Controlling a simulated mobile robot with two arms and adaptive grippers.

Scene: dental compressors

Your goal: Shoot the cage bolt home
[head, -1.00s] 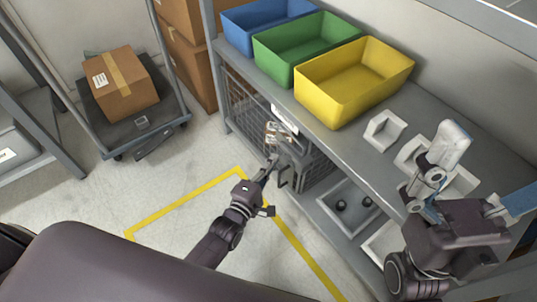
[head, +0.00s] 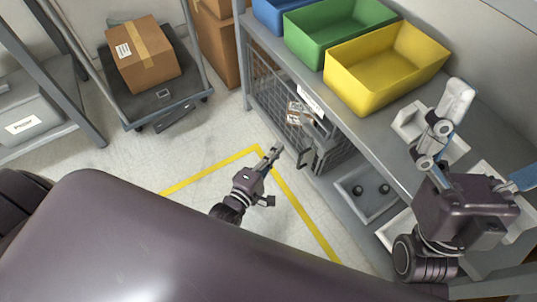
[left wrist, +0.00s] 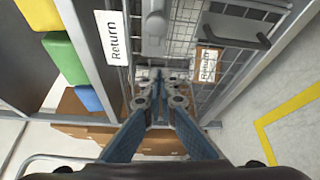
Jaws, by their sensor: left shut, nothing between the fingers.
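The wire cage (head: 272,90) stands under the grey shelf; its mesh front also shows in the left wrist view (left wrist: 225,28). A dark handle (head: 308,160) projects from the mesh front. A grey rounded fitting (left wrist: 153,24), which looks like the bolt, is beside the frame post in the left wrist view; whether it is home I cannot tell. My left gripper (head: 273,153) is shut and empty, in front of the cage and apart from the handle. In the left wrist view its fingers (left wrist: 158,78) point along the cage front.
Green (head: 335,32) and yellow (head: 385,72) bins stand on the shelf. A "Return" label (left wrist: 112,38) is on the shelf edge. A grey tray (head: 365,208) sits low beside the cage. A trolley (head: 185,85) carries a carton (head: 143,58). Yellow tape (head: 212,171) marks clear floor.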

